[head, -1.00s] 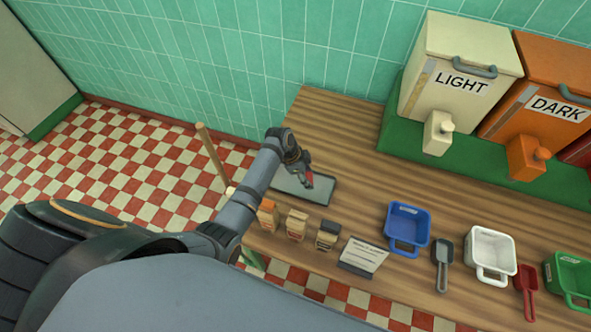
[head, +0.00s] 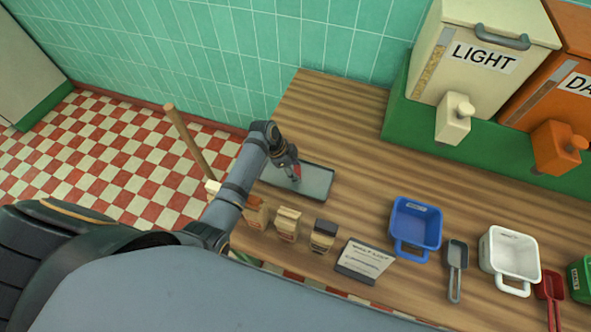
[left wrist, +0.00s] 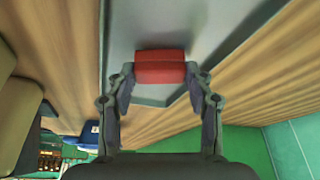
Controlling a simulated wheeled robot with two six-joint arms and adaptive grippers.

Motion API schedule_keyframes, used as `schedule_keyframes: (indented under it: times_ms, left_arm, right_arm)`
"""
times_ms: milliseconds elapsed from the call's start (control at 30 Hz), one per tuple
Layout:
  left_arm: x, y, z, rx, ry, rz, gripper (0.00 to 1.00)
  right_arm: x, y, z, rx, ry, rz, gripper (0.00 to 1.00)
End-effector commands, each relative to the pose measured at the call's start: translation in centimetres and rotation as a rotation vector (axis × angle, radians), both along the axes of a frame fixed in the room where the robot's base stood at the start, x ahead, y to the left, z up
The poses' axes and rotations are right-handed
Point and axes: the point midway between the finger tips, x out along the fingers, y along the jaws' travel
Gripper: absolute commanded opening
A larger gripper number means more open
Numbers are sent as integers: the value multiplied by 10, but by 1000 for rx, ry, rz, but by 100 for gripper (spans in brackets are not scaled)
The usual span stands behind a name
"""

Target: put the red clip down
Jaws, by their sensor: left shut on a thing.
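My left gripper (head: 294,174) is over the grey tray (head: 316,183) near the left end of the wooden counter. In the left wrist view the red clip (left wrist: 160,68) sits between the two fingertips of my left gripper (left wrist: 160,74), which is shut on it. The grey tray surface (left wrist: 185,22) lies right behind the clip, with a dark shadow beside it. I cannot tell whether the clip touches the tray. In the head view the clip shows only as a small red patch (head: 297,172). My right gripper is not in view.
Small bags (head: 288,224) and a card (head: 364,258) stand along the counter's front edge. A blue bin (head: 416,224), a grey scoop (head: 457,262) and a white bin (head: 510,255) are to the right. The LIGHT dispenser (head: 478,60) stands at the back. The counter (head: 345,130) behind the tray is bare.

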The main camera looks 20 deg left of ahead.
Motion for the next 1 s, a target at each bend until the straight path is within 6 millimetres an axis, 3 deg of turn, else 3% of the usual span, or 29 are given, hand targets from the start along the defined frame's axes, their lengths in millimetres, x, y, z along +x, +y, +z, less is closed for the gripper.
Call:
schedule_keyframes:
  times_ms: [133,167,300,700,1000]
  left_arm:
    - [0,0,-5,0,2,1,32]
    - [0,0,-4,1,1,1,56]
    - [0,0,-4,0,0,0,74]
    - [0,2,6,1,-4,1,74]
    - [-8,28,69,4,-5,0,74]
  right_arm:
    - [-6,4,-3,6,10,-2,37]
    - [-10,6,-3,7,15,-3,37]
    - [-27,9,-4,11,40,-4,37]
    - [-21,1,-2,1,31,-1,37]
    - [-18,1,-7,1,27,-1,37]
